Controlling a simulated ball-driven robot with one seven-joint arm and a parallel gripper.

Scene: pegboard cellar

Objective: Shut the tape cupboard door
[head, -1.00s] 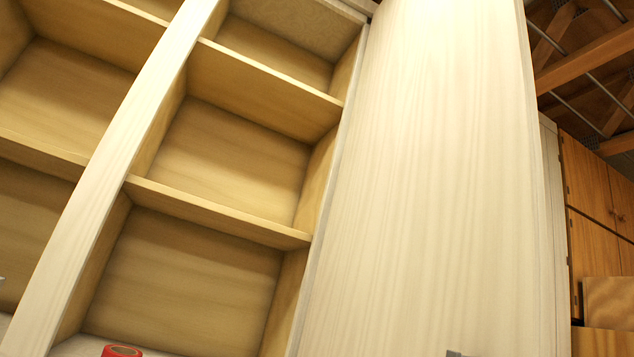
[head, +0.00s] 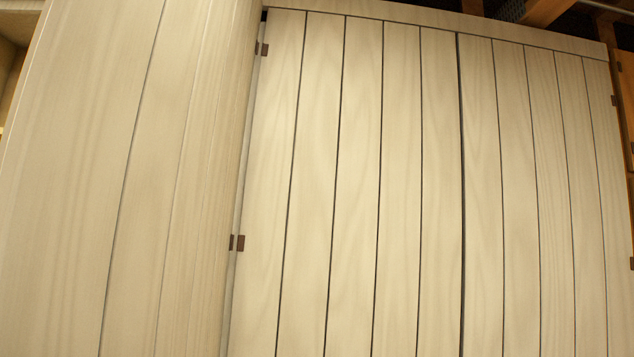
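A pale wooden door (head: 75,190) with vertical grooves fills the left of the head view. It appears to be the open tape cupboard door, now seen from its grooved outer face, standing out from the cupboard front. Its right side runs down beside brown hinges (head: 237,243). A sliver of open cupboard interior (head: 12,50) shows past its left edge at the top left. The tape and most of the shelves are hidden. My gripper is not in view, so I cannot see whether it touches the door.
A neighbouring pale cupboard front (head: 355,190) with vertical planks stands shut to the right, split by a dark centre seam. An orange-brown wooden cupboard (head: 625,90) shows at the far right edge. Dark roof with beams (head: 545,10) lies above. The floor is out of view.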

